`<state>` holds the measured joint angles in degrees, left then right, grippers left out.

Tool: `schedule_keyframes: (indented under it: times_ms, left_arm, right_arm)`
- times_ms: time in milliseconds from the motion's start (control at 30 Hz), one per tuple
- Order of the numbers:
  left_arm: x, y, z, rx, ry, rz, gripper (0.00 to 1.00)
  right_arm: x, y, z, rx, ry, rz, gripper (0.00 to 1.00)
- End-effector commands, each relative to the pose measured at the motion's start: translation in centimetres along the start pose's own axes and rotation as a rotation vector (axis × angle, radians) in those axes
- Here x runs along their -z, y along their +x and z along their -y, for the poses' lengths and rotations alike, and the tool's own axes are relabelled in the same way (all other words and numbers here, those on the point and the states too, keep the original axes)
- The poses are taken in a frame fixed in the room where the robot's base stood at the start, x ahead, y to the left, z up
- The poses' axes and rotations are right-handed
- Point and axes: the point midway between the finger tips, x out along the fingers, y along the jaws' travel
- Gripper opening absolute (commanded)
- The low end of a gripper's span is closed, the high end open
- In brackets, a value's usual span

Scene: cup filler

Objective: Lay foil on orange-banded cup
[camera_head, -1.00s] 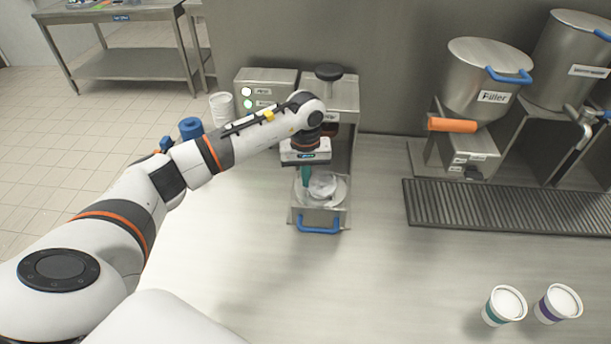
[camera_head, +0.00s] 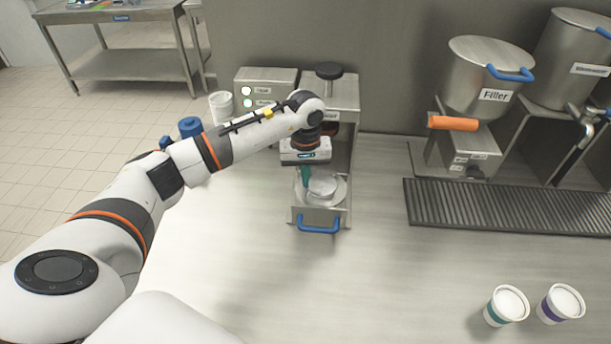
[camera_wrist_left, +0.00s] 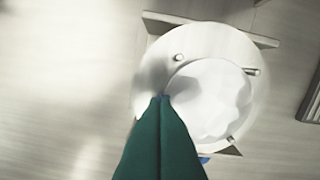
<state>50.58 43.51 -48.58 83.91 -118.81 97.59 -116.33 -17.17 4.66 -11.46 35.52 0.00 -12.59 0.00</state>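My left gripper (camera_wrist_left: 160,98) has its green fingers together, pinching the left edge of a round white foil lid (camera_wrist_left: 212,98). The foil lies over the round holder (camera_wrist_left: 160,62) in the pulled-out drawer of the sealing machine (camera_head: 344,90), a little right of the holder's middle in the left wrist view. In the head view the foil (camera_head: 323,186) shows as a pale disc just right of the fingers. The cup under the foil and its orange band are hidden. My right gripper is not in view.
The drawer has a blue handle (camera_head: 318,229) at its front. Two white cups, one teal-banded (camera_head: 506,305) and one purple-banded (camera_head: 560,303), stand at front right. The filler pot (camera_head: 480,75) and drip grate (camera_head: 500,205) are on the right. The middle counter is clear.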

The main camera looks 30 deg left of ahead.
Motion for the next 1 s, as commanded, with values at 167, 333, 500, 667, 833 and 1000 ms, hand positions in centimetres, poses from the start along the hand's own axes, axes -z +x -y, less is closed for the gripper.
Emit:
schedule_keyframes:
  times_ms: [167,333,500,667,833,1000]
  left_arm:
    - [0.00,0.09,0.00,0.000,0.000,0.000,0.00]
    - [0.02,0.10,0.00,0.000,0.000,0.000,0.00]
    - [0.03,0.10,-0.01,0.000,0.000,-0.001,0.02]
    - [0.03,0.11,-0.01,-0.001,0.000,-0.001,0.24]
    - [0.03,0.11,-0.01,-0.001,0.000,-0.001,0.24]
    - [-0.01,-0.36,0.01,0.000,0.000,0.000,0.24]
  right_arm:
    - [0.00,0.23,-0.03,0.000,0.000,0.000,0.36]
    - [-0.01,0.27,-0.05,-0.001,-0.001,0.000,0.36]
    - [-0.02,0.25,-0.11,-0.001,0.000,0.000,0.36]
    - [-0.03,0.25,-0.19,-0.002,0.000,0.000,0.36]
    - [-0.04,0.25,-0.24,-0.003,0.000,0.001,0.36]
    - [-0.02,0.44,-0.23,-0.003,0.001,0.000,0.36]
